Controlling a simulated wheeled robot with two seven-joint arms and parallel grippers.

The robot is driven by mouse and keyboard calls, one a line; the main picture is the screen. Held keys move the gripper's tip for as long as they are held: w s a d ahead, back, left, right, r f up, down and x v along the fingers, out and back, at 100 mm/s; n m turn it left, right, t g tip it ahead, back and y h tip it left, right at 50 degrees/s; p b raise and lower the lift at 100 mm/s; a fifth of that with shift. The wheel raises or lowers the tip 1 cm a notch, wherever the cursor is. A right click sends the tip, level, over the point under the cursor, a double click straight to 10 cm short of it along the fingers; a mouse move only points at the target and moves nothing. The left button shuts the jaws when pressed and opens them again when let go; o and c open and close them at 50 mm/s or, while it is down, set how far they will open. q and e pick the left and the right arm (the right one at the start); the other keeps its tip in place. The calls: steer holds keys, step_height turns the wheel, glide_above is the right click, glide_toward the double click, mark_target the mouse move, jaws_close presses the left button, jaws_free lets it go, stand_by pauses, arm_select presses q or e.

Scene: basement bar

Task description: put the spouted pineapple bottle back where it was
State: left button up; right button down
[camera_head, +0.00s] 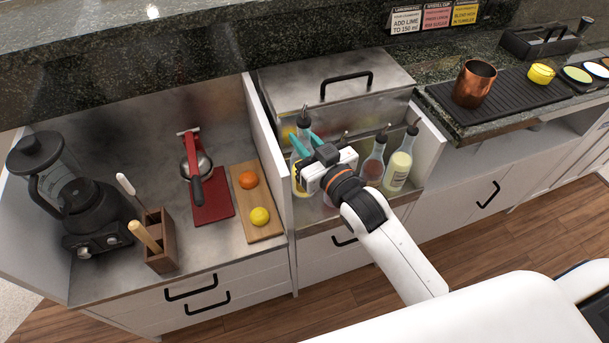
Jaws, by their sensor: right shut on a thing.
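The spouted pineapple bottle (298,184), with yellowish contents and a dark pourer on top, is upright at the left end of the steel bottle well. My right gripper (303,144), with teal fingers, is shut on it near the upper part. The gripper and wrist hide much of its middle, and I cannot tell whether its base touches the well floor. My left gripper is out of view.
A reddish bottle (372,166) and a pale yellow-green bottle (398,168) stand to the right in the well. A steel lidded box (335,85) is behind. A white partition (268,145) is close on the left, beside a cutting board (257,190) with fruit.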

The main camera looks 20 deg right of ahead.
step_height(320, 180, down, 11)
steer(key=shift+r+b, duration=0.2)
steer(key=shift+b, duration=0.45)
steer(key=shift+f, duration=0.1)
steer(key=c, duration=1.2)
jaws_free()
steer(key=shift+f, duration=0.1)
steer(key=shift+c, duration=0.2)
steer(key=shift+r, duration=0.2)
steer(key=shift+s+d+f, duration=0.1)
steer(key=shift+s, duration=0.2)
steer(key=v, duration=1.1)
steer(key=shift+s, duration=0.2)
